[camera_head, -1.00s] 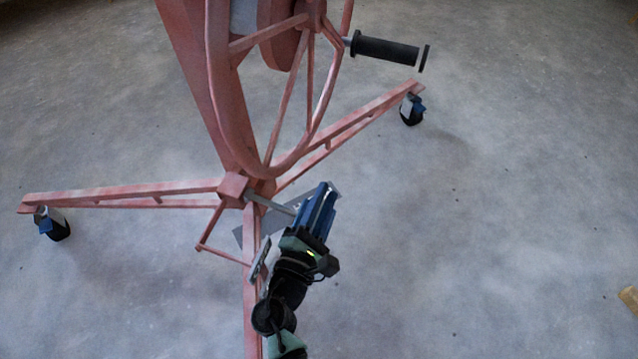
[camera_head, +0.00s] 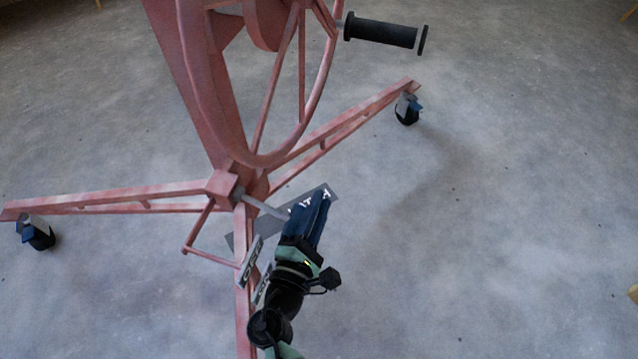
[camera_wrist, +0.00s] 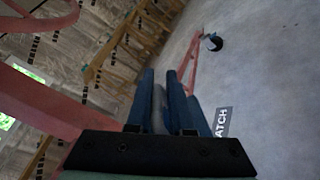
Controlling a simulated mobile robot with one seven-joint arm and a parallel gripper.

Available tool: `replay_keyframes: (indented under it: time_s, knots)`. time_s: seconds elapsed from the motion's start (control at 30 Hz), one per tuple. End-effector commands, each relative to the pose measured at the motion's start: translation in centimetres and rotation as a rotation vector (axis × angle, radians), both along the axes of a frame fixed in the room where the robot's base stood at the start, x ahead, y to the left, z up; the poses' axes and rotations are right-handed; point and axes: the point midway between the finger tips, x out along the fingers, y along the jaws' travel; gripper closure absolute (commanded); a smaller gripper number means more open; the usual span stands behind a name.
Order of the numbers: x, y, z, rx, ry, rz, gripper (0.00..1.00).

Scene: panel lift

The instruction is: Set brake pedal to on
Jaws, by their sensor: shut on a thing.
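My gripper (camera_head: 310,203) is shut on a grey rod (camera_head: 262,207) that sticks out from the pink hub of the lift stand. In the wrist view the grey rod (camera_wrist: 159,108) shows between the blue fingers (camera_wrist: 160,80). A grey plate (camera_head: 238,240) with white letters lies behind the gripper; the wrist view shows "ATCH" on this plate (camera_wrist: 222,122). A thin pink bar frame (camera_head: 196,228) juts out left of the hub, with small lettered grey plates (camera_head: 250,262) near it. I cannot tell which part is the brake pedal.
A large pink wheel (camera_head: 190,75) with a black handle (camera_head: 382,31) stands above the gripper. Pink legs (camera_head: 110,196) spread out to casters at left (camera_head: 36,233) and right (camera_head: 407,109). The concrete floor on the right is clear.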

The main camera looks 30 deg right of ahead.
Motion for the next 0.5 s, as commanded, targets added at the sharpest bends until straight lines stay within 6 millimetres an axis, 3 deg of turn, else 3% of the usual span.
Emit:
replay_keyframes:
  time_s: [0.07, 0.1, 0.2, 0.5]
  knots:
    - [0.58, 0.81, 0.12, 0.007, -0.005, 0.023, 1.00]
    - [0.57, 0.80, 0.11, 0.007, -0.005, 0.023, 0.73]
    - [0.53, 0.78, 0.06, 0.005, -0.003, 0.021, 0.58]
    - [0.22, 0.46, 0.01, 0.003, 0.000, 0.012, 0.58]
